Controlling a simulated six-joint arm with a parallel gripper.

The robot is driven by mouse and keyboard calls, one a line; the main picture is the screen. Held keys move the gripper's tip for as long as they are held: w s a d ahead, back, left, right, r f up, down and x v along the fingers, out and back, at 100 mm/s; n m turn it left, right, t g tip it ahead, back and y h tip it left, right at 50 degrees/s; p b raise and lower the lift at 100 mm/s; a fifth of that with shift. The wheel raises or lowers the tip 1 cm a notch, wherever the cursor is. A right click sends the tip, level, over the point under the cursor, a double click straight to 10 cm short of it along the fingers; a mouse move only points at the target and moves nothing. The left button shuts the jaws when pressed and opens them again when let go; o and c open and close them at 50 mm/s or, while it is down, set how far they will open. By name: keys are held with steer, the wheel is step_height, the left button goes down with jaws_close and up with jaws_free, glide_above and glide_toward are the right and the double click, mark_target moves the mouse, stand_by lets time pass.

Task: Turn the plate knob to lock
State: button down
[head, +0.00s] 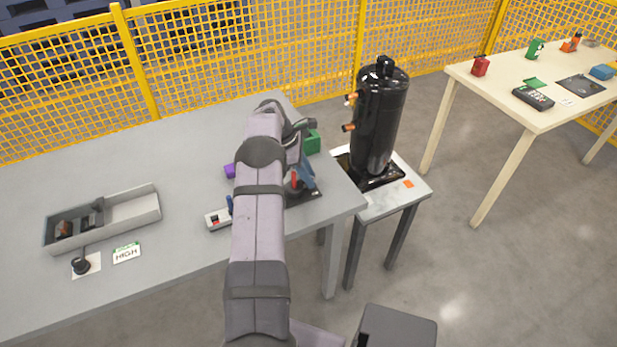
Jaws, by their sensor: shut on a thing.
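A dark plate (308,194) lies near the right front corner of the grey table, with a small upright red part (295,181) on it. I take this for the plate with the knob; the knob itself is mostly hidden. My arm reaches over the table from the front, and my gripper (304,176) is down at this plate, partly hidden behind my own arm. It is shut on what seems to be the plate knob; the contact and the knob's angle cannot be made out.
A grey tray (150,208), a black knob on a white card (81,266), a "HIGH" label (126,253), a small grey box (217,219) and a green block (313,142) are on the grey table (170,150). A black compressor (378,120) stands on a stand at right.

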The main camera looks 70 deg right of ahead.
steer(key=shift+m, duration=0.6)
steer(key=c, duration=1.5)
jaws_free()
steer(key=shift+c, duration=0.2)
steer(key=d+b+v, duration=0.1)
steer(key=v, duration=0.6)
steer(key=shift+a+r+b, duration=0.2)
steer(key=shift+a+b, duration=0.15)
steer(key=shift+b, duration=0.05)
steer(key=shift+w, duration=0.1)
